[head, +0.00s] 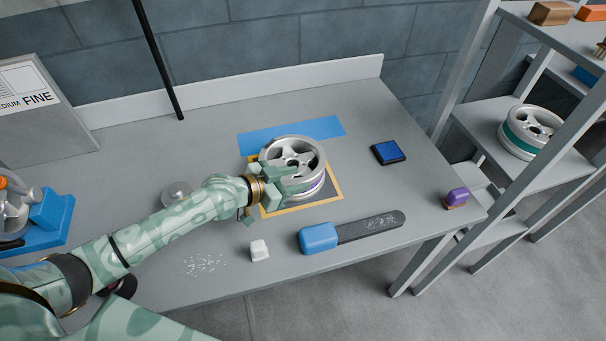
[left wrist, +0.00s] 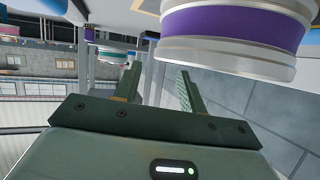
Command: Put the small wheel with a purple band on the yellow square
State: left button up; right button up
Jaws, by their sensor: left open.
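The silver wheel with a purple band (head: 310,158) lies face up on the table, within the yellow square outline (head: 318,203) as far as I can see. Part of the wheel's near left side is hidden by my gripper. My left gripper (head: 284,179) is open at that side of the wheel. In the left wrist view the wheel's purple band (left wrist: 235,30) fills the upper right, and the open fingers (left wrist: 158,85) have nothing between them. Contact between fingers and wheel cannot be told. My right gripper does not show.
A blue strip (head: 290,134) lies behind the square. A teal-banded wheel (head: 520,143) rests on the right shelf.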

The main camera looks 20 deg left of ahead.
pick_arm(q)
jog(key=p+v, duration=0.1)
jog(key=v, duration=0.7)
jog(key=shift+s+a+r, duration=0.2)
jog(key=shift+s, duration=0.1)
